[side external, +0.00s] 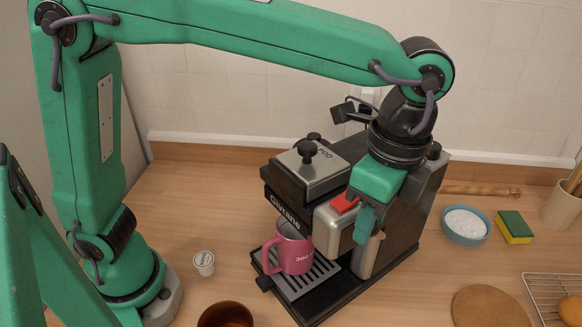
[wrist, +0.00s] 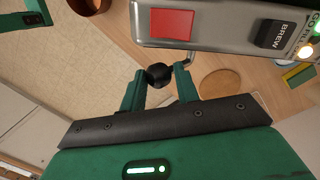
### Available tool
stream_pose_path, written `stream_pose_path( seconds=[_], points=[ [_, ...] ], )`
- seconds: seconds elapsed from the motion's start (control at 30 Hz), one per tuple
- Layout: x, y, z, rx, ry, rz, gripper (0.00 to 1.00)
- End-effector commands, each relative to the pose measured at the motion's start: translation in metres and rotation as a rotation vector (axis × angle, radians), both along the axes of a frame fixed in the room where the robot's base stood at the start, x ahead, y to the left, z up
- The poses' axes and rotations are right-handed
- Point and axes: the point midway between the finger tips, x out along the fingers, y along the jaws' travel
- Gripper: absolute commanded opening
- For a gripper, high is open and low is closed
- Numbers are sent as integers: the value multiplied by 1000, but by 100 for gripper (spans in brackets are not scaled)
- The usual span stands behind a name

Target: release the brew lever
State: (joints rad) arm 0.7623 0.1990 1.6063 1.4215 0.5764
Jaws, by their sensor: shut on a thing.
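The coffee machine (side external: 400,215) stands on the wooden counter, dark with a metal front block. My gripper (side external: 364,232) reaches down in front of this block, beside a red square panel (side external: 345,204). In the wrist view, my gripper's two green fingers (wrist: 159,78) are closed around a round black knob (wrist: 158,74), the end of the brew lever. A thin bent metal rod (wrist: 188,59) shows beside the knob. A black switch marked BREW (wrist: 275,34) sits on the machine face near lit lamps. In the side view my fingers hide the lever.
A pink mug (side external: 291,252) stands on the drip tray (side external: 312,284), close to my gripper's left. A white pod (side external: 204,263) and brown bowl (side external: 226,315) are further left. A blue bowl (side external: 465,224), sponge (side external: 514,227) and round board (side external: 488,308) lie right.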

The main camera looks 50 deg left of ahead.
Motion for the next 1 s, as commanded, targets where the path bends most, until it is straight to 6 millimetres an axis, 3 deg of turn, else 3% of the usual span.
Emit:
stream_pose_path(
  seconds=[0.23,0.27,0.4,0.77,1.0],
  points=[
    [2,4,-7,11,12,11,0],
    [2,4,-7,11,12,11,33],
    [2,3,-6,9,10,9,56],
    [2,2,-1,5,6,6,56],
    [3,0,15,4,5,6,56]
  ],
)
